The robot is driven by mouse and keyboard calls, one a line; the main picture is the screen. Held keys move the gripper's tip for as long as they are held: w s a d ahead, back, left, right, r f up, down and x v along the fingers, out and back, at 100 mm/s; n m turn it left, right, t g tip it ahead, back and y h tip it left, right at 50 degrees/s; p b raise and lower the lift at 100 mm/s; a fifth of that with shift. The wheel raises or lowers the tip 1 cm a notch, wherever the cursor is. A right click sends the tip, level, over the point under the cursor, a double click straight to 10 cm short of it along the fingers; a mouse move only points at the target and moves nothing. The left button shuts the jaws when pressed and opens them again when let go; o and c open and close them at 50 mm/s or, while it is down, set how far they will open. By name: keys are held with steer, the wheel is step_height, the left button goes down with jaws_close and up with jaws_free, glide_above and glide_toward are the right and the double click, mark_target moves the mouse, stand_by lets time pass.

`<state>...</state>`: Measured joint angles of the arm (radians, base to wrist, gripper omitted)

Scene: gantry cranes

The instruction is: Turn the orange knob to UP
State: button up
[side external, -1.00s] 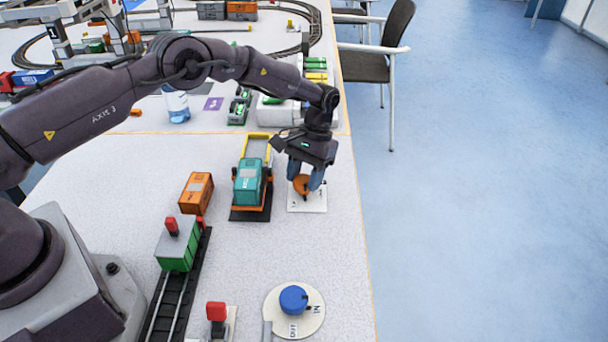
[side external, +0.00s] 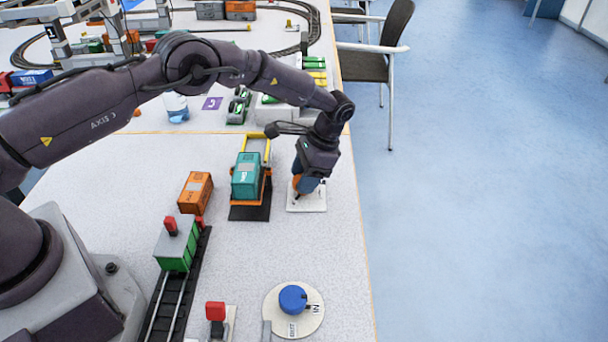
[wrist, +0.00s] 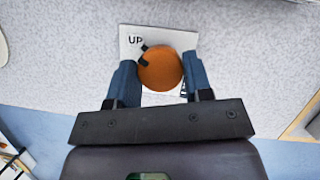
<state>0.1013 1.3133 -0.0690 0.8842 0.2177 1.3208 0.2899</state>
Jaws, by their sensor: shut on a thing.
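The orange knob (wrist: 160,72) sits on a white plate (wrist: 183,40) near the table edge. In the wrist view, a black marker on the knob lies at its upper left, close to the printed word UP. My gripper (wrist: 161,62) is shut on the knob, with a blue finger on each side. In the side view, my gripper (side external: 307,187) points down over the plate (side external: 308,205) and hides most of the knob (side external: 296,182). The plate's other printing is largely hidden.
A teal container (side external: 246,176) rests on an orange carrier above a black base, left of the knob. An orange container (side external: 196,193) and a green wagon (side external: 178,250) stand farther left. A blue knob (side external: 293,299) is in front. Floor lies right of the table edge.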

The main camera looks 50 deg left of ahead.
steer(key=shift+w, duration=0.1)
stand_by(0.4)
steer(key=o, duration=0.9)
steer(key=v, duration=1.3)
